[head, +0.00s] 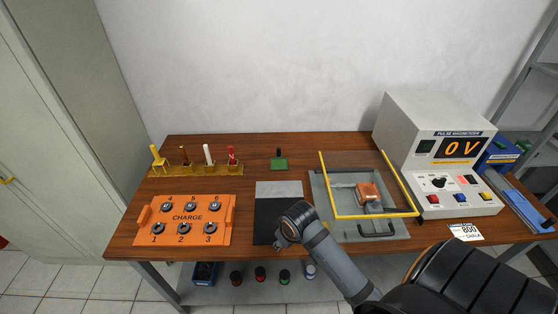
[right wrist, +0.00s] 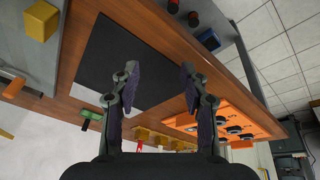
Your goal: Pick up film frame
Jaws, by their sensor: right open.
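No part is labelled as the film frame, and I cannot tell for certain which thing it is. A yellow U-shaped frame (head: 375,215) shows around the grey tray (head: 345,230) in the head view. A small green piece with a dark upright handle (head: 279,163) stands at the back middle of the table; it also shows in the right wrist view (right wrist: 92,115). My right gripper (right wrist: 160,75) is open and empty, its fingers above the dark mat (right wrist: 110,60). My left gripper is not in view.
An orange charge box (head: 187,218) with several numbered knobs is at the left. Several coloured holders (head: 205,162) stand behind it. An orange block (head: 367,192) is in the tray. Bare wood lies around the green piece.

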